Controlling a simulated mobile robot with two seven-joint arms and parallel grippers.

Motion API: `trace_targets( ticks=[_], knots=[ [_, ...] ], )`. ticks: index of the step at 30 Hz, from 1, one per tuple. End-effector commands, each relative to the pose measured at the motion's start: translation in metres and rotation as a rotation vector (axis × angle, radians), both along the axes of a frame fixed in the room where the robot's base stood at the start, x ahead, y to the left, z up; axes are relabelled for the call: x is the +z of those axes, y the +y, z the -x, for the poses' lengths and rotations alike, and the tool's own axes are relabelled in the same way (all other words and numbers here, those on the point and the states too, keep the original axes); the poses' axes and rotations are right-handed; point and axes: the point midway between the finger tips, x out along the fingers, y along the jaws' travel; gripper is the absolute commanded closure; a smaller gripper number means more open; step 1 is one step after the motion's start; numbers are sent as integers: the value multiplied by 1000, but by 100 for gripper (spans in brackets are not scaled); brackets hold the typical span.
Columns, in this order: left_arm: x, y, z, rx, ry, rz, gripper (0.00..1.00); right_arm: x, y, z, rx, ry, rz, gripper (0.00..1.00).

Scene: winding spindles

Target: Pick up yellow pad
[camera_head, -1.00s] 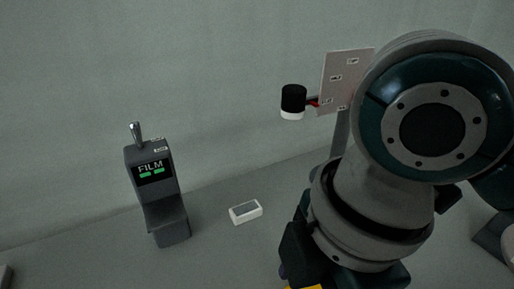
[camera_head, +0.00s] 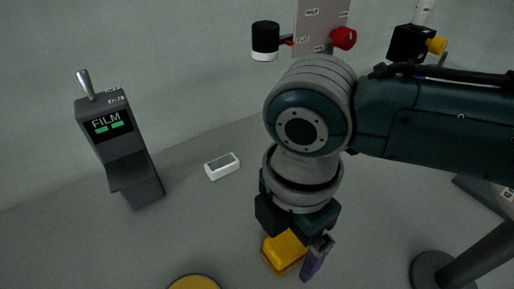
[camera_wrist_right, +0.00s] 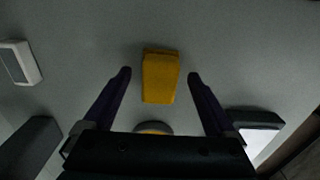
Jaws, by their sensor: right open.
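The yellow pad (camera_head: 284,254) is a small block on the grey surface, partly hidden by my right gripper in the head view. In the right wrist view the yellow pad (camera_wrist_right: 160,80) appears between and slightly beyond the two dark fingertips. My right gripper (camera_wrist_right: 159,75) is open, with a visible gap on each side of the pad. In the head view one purple finger shows at the pad's right; the other is hidden. I cannot tell the height of the fingers above the surface. My left gripper is in neither view.
A dark FILM device (camera_head: 122,150) with a lever stands left. A small white box (camera_head: 222,166) lies centre-left. A round yellow-topped thing (camera_head: 194,284) is at the bottom edge. A post with a round base (camera_head: 432,270) stands right. Bare surface lies left of the pad.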

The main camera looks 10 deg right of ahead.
Motion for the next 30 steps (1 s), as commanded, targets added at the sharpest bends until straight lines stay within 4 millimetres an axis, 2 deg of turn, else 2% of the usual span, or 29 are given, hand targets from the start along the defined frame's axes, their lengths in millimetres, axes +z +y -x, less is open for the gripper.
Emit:
trace_targets(
  ticks=[7, 30],
  knots=[
    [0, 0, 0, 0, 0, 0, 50, -2, 0, 0, 1, -1, 0, 9],
    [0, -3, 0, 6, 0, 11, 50, -2, 0, 0, 0, -1, 0, 95]
  ],
)
